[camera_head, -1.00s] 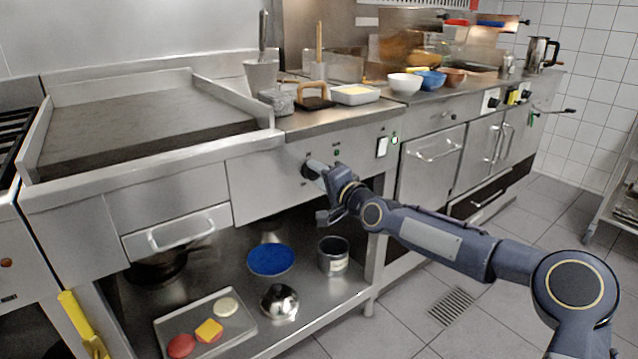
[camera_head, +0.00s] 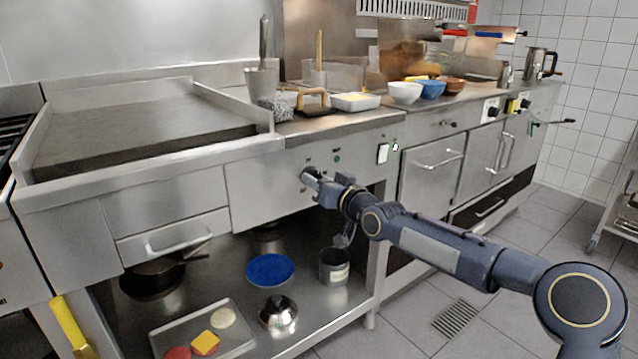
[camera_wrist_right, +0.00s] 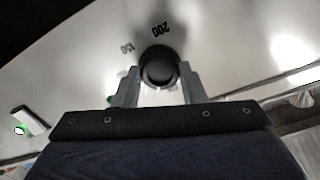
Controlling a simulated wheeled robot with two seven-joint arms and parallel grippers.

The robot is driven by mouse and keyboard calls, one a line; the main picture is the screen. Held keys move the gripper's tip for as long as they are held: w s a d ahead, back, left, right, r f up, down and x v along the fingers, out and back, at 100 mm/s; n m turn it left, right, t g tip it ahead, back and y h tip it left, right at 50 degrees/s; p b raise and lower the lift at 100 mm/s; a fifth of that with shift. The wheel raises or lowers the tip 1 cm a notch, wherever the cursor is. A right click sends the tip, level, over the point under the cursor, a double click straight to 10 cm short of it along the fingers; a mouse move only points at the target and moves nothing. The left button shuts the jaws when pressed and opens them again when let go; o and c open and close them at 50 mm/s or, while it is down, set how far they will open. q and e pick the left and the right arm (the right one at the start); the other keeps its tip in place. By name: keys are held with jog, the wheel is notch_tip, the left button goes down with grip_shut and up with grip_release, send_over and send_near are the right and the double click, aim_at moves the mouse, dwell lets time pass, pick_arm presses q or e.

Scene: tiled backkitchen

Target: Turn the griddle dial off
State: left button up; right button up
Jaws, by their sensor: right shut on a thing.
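The griddle dial (camera_wrist_right: 158,68) is a round black knob on the steel front panel, with printed numbers such as 200 beside it in the right wrist view. My right gripper (camera_wrist_right: 158,88) has one finger on each side of the dial and is shut on it. In the head view my right gripper (camera_head: 312,180) reaches the panel below the counter and mostly hides the dial. The griddle (camera_head: 130,125) is the flat dark plate at the left. My left gripper is not in view.
A lit green-white switch (camera_head: 383,153) is on the panel to the right of the dial. A drawer handle (camera_head: 180,240) sticks out at left.

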jog(key=n+p, duration=0.1)
jog(key=n, duration=0.5)
jog(key=shift+f, duration=0.15)
dwell(0.6)
jog(key=o, duration=1)
jog(key=shift+d, duration=0.1)
jog(key=p+v, duration=0.1)
jog(key=v, duration=0.6)
jog(key=shift+s+d, duration=0.15)
jog(key=shift+s, duration=0.15)
